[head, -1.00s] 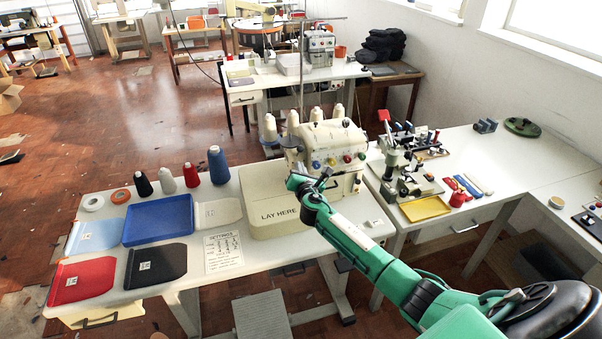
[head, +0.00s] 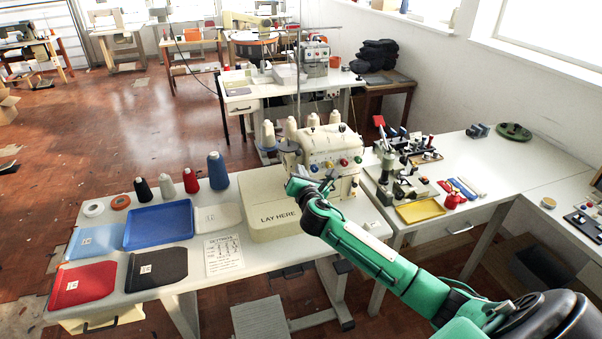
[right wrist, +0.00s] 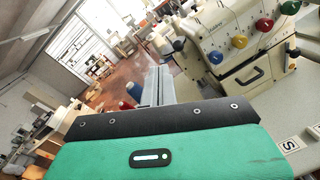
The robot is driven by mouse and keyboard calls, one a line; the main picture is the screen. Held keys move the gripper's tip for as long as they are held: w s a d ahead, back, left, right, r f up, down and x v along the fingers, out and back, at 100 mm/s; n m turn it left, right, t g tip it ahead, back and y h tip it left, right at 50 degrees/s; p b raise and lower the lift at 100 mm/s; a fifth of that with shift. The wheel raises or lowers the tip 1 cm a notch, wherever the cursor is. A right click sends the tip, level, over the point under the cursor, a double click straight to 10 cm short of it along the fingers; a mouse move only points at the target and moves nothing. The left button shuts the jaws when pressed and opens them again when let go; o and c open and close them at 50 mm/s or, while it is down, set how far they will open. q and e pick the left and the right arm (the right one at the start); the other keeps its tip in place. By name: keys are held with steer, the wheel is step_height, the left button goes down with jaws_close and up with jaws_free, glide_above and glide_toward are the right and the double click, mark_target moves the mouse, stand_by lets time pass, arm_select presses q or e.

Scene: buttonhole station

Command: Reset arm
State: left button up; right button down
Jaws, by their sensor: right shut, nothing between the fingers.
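My right arm comes in from the lower right in the head view. My right gripper (head: 297,187) is at its far end, in front of the cream sewing machine (head: 330,150) and over the right part of the cream "LAY HERE" block (head: 262,204). Its fingers are together with nothing between them. In the right wrist view the closed grey fingers (right wrist: 158,85) point up the picture, with the machine and its coloured knobs to their right. My left gripper is in neither view.
A blue tray (head: 158,224), cloth pieces in blue, red (head: 83,287), black and white, and several thread spools (head: 218,171) lie on the left of the table. A side table holds a small device and a yellow tray (head: 420,211). Floor at the left is open.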

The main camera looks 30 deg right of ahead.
steer(key=shift+s+a+r, duration=0.15)
steer(key=shift+r, duration=0.05)
steer(key=shift+f, duration=0.1)
